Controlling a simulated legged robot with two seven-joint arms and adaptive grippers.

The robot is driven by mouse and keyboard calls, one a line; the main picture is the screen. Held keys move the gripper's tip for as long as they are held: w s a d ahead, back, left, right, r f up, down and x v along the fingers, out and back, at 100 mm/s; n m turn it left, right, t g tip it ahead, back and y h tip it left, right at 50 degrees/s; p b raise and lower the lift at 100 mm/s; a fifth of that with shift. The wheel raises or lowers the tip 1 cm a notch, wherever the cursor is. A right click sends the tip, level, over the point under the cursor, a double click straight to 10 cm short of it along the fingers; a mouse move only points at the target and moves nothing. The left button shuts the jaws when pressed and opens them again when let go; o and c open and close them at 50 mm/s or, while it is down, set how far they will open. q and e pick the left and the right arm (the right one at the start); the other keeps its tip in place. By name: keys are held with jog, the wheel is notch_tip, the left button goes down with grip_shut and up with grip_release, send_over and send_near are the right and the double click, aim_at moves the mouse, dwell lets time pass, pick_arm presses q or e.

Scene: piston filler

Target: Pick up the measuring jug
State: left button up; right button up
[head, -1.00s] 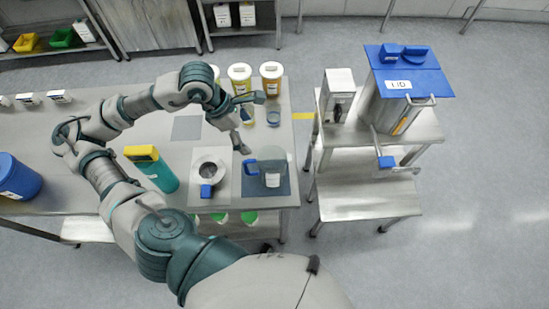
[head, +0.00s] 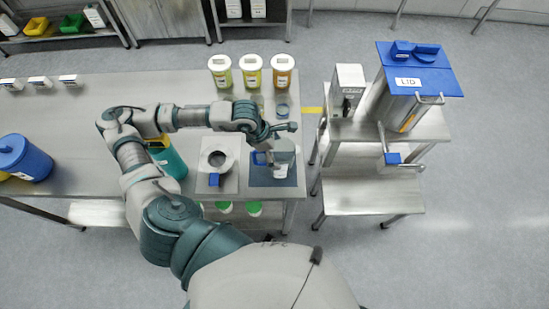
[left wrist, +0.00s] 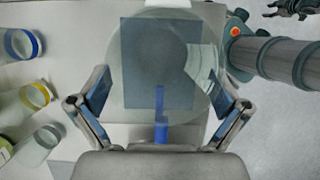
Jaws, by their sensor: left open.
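The measuring jug (head: 285,158) is see-through, with a white label and a blue handle. It stands on a dark blue-grey mat (head: 291,181) near the table's front right corner. In the left wrist view the jug (left wrist: 150,50) is seen from above, its blue handle pointing toward my gripper. My left gripper (head: 272,148) is open above the handle side of the jug. In the left wrist view my left gripper's fingers (left wrist: 164,105) are spread on either side of the handle, apart from it. My right gripper (left wrist: 290,8) shows partly at the top right; its jaws are unclear.
A metal pot with a blue handle (head: 217,160) stands left of the jug on a light mat. Several lidded tubs (head: 251,70) stand at the back. A teal container (head: 172,163) is partly behind my arm. The filler on its steel stand (head: 372,188) is right, across a gap.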

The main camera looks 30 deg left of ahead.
pick_arm(q)
jog(key=shift+w+d+f, duration=0.15)
jog(key=shift+d+f, duration=0.35)
jog(key=shift+f, duration=0.05)
jog(key=shift+d+r, duration=0.1)
jog(key=shift+d, duration=0.05)
jog(key=c, duration=0.9)
notch_tip(320, 180, up, 9)
jog(key=m, duration=0.1)
jog(key=shift+c, duration=0.2)
jog(key=w+f+m+g, duration=0.1)
jog(key=m, duration=0.1)
jog(key=w+f+m+g, duration=0.1)
jog(key=w+m, duration=0.1)
jog(key=m, duration=0.1)
jog(key=w+f+m+g, duration=0.1)
jog(key=m, duration=0.2)
jog(key=shift+w+d+f+g, duration=0.15)
jog(key=shift+w+d+g, duration=0.15)
jog(key=w+d+f+m+g+y, duration=0.1)
jog(key=w+f+m+g+y, duration=0.2)
jog(key=m, duration=1.2)
jog(key=shift+w+d+f+y, duration=0.25)
jog(key=shift+w+y, duration=0.25)
jog(key=shift+w, duration=0.4)
